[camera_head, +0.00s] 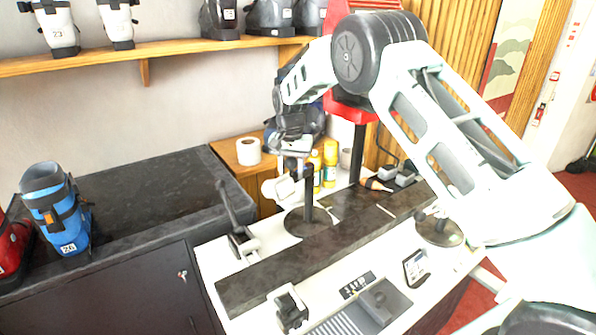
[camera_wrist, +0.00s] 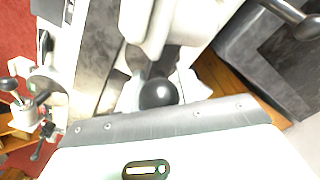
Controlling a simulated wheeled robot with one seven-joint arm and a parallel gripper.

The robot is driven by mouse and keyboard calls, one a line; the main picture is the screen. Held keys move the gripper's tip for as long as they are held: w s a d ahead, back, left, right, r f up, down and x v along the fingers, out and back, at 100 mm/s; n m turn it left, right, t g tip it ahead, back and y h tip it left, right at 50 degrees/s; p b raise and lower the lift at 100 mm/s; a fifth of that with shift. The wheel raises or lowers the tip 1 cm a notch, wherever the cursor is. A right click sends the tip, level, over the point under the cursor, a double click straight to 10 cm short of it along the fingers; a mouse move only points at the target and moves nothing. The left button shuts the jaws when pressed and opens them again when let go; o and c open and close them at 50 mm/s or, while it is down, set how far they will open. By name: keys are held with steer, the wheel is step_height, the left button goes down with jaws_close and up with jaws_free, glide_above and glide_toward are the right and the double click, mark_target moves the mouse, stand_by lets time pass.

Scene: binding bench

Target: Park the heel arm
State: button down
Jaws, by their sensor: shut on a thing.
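My gripper (camera_head: 294,158) is over the binding bench, at the upper end of a dark upright post (camera_head: 309,197) on a round base. In the wrist view a shiny black ball knob (camera_wrist: 159,93) sits at my gripper's fingers, which are shut on it. The knob appears to be the end of the heel arm. The rest of that arm is mostly hidden by my gripper, so its angle cannot be told. A white part (camera_wrist: 150,22) of the bench fixture lies just beyond the knob.
A paper roll (camera_head: 248,151) and yellow bottles (camera_head: 330,165) stand behind. A small card stand (camera_head: 415,267) is at the front right.

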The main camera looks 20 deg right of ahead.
steer(key=shift+w+a+r+m, duration=0.1)
steer(key=shift+w+a+m, duration=0.25)
steer(key=shift+w+m, duration=0.2)
steer(key=shift+w+a+r+m, duration=0.1)
steer(key=shift+w+a+m, duration=0.25)
steer(key=shift+w+m, duration=0.2)
steer(key=c, duration=1.2)
jaws_free()
steer(key=shift+o, duration=0.9)
steer(key=shift+w, duration=0.15)
steer(key=shift+d+f, duration=0.1)
steer(key=shift+d, duration=0.1)
step_height(320, 180, up, 17)
steer(key=b, duration=0.2)
steer(key=shift+r+b, duration=0.2)
steer(key=shift+b, duration=0.1)
